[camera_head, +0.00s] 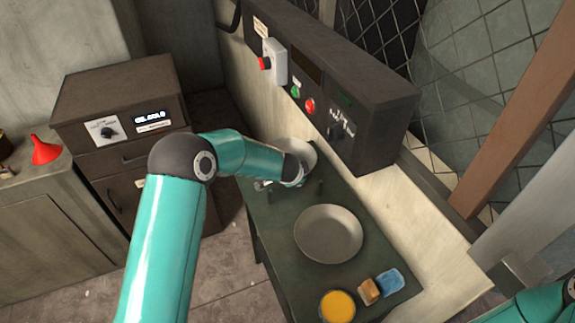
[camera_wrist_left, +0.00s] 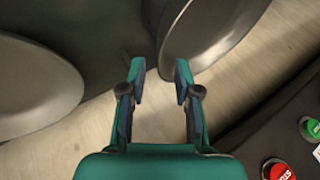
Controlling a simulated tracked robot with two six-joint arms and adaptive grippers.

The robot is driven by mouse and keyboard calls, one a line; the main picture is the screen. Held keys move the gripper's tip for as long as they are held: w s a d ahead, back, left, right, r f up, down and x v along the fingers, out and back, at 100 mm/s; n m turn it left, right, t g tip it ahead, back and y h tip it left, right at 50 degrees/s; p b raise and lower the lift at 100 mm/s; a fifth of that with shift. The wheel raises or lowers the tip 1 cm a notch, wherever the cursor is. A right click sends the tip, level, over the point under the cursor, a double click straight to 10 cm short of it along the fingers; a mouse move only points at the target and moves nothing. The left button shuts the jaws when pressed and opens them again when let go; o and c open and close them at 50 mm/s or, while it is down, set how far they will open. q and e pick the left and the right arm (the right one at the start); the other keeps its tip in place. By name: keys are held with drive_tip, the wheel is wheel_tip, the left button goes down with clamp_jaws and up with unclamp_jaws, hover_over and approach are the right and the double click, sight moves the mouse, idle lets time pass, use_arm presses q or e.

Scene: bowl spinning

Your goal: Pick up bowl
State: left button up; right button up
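A grey round bowl (camera_head: 328,234) sits on the dark green table (camera_head: 264,218). A second, paler bowl (camera_head: 300,150) is farther back beside the control panel, partly hidden behind my left arm. In the left wrist view, one bowl (camera_wrist_left: 212,35) is close at the upper right and another bowl (camera_wrist_left: 35,85) is at the left edge. My left gripper (camera_wrist_left: 160,78) is open and empty. Its right fingertip is close to the rim of the upper-right bowl; I cannot tell whether they touch. My right arm shows at the lower right of the head view, but its gripper is not visible.
The control panel (camera_head: 345,82) stands behind the table; its green button (camera_wrist_left: 308,128) and red button (camera_wrist_left: 278,171) show in the wrist view. An orange-filled cup (camera_head: 338,306), a sponge (camera_head: 369,291) and a blue item (camera_head: 390,281) are at the near end. A red funnel (camera_head: 45,152) is at left.

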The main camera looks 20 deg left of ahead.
use_arm(q)
drive_tip(key=x, duration=0.5)
drive_tip(key=shift+w+d, duration=0.1)
drive_tip(key=shift+w, duration=0.05)
clamp_jaws()
